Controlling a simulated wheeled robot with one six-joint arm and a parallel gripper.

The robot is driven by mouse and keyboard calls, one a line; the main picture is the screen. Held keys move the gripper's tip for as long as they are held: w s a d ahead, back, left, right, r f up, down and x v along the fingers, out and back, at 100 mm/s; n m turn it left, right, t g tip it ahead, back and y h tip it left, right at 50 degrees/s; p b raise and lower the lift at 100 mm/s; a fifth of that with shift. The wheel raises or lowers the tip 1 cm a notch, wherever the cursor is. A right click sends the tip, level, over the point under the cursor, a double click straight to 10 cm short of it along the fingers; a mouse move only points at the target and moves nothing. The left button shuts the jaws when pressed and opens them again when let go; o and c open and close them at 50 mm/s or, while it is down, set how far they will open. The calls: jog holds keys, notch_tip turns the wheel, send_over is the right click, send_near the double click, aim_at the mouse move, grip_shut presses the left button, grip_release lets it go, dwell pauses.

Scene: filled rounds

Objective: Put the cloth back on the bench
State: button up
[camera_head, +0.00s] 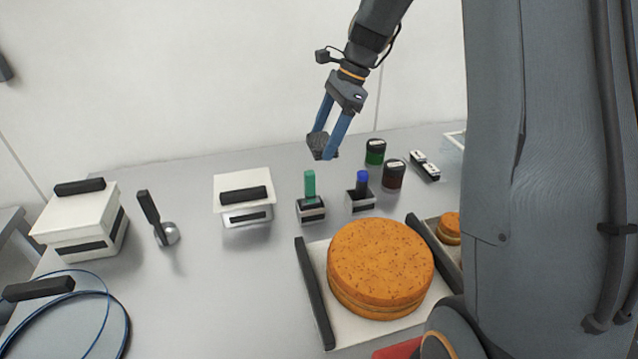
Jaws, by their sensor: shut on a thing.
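My gripper (328,140) is above the far part of the bench, with its blue fingers pointing down. It is shut on a small dark grey, textured bundle, which looks like the cloth (319,146). The cloth is held in the air, apart from the bench top. The grey bench (215,285) spreads below and to the left. Part of the bench on the right is hidden behind my own body.
A green-handled holder (311,208) and a blue-handled holder (360,200) stand below the gripper. Dark jars (394,175) stand to their right. A tray (313,290) holds a large round cake (380,265). White lidded boxes (243,190) and a scoop (165,234) stand left.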

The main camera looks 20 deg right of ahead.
aim_at(319, 183)
notch_tip(319, 183, down, 10)
jog(key=shift+f+p, duration=0.1)
jog(key=shift+p, duration=1.1)
jog(key=shift+f, duration=0.1)
jog(key=o, duration=1)
jog(key=b+v, duration=0.3)
jog(key=v, duration=0.9)
